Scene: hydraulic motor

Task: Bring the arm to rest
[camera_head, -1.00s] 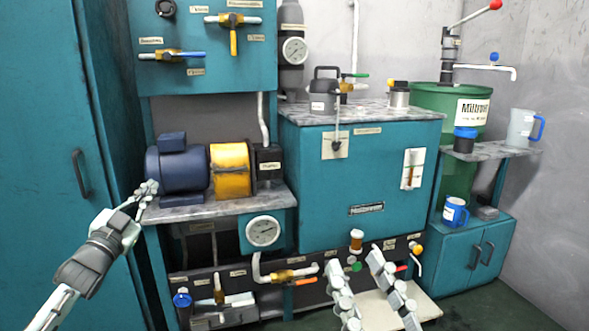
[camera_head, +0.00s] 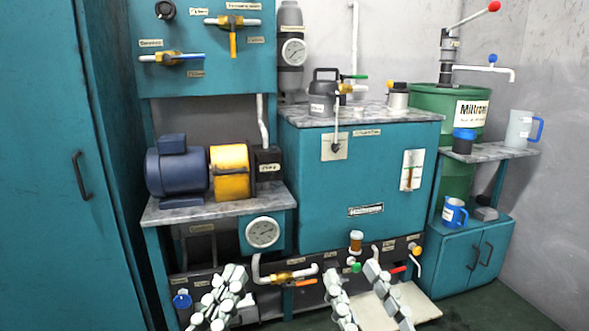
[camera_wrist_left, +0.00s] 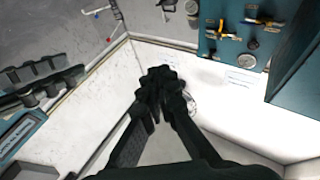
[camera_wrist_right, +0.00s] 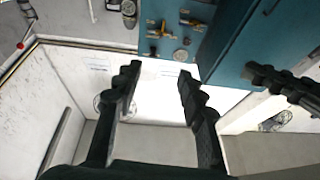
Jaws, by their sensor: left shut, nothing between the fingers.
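My left gripper (camera_head: 232,274) is at the bottom of the head view, left of my right gripper, in front of the lower part of the bench. Its two fingers lie together, and the left wrist view shows their tips meeting (camera_wrist_left: 161,82) with nothing held. My right gripper (camera_head: 350,270) is at the bottom centre, with its two fingers apart. The right wrist view shows a clear, empty gap between the fingertips (camera_wrist_right: 159,72). Both grippers point upward in the head view. The rest of both arms is outside the head view.
A blue motor with a yellow coupling (camera_head: 231,172) stands on a shelf. A teal tank (camera_head: 350,190) is to its right. A green drum (camera_head: 428,100) and blue-handled jugs are at the right. A teal cabinet (camera_head: 60,190) fills the left. The valve row is partly behind my grippers.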

